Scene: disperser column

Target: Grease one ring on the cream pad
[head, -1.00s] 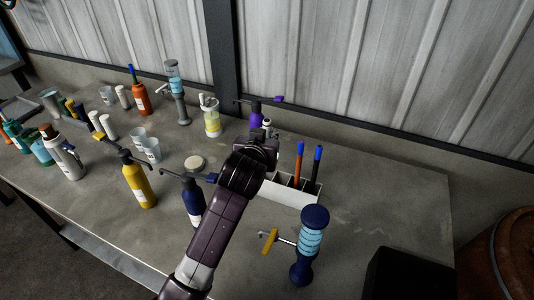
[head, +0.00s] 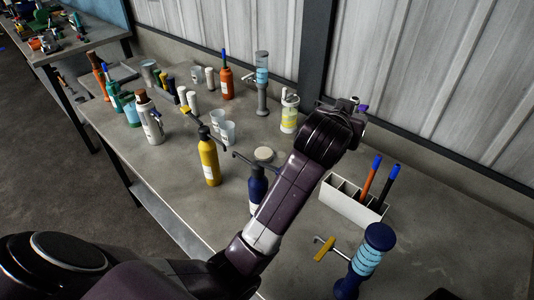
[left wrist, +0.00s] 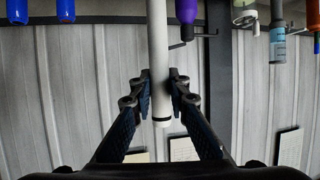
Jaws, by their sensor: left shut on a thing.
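A round cream pad (head: 263,154) lies flat on the grey table, behind the dark blue pump bottle (head: 257,185). My left gripper (head: 356,103) is beyond the white pen holder, away from the pad to its right and further back. In the left wrist view my left gripper (left wrist: 160,100) is shut on a slim white stick (left wrist: 158,60) with a dark band near its end. In the head view the stick is mostly hidden by my wrist. No grease ring is visible on the pad. My right gripper is not in view.
A yellow pump bottle (head: 209,162), clear cups (head: 228,132) and a blue dispenser (head: 368,258) stand nearby. A purple bottle (left wrist: 187,10) is close to my gripper.

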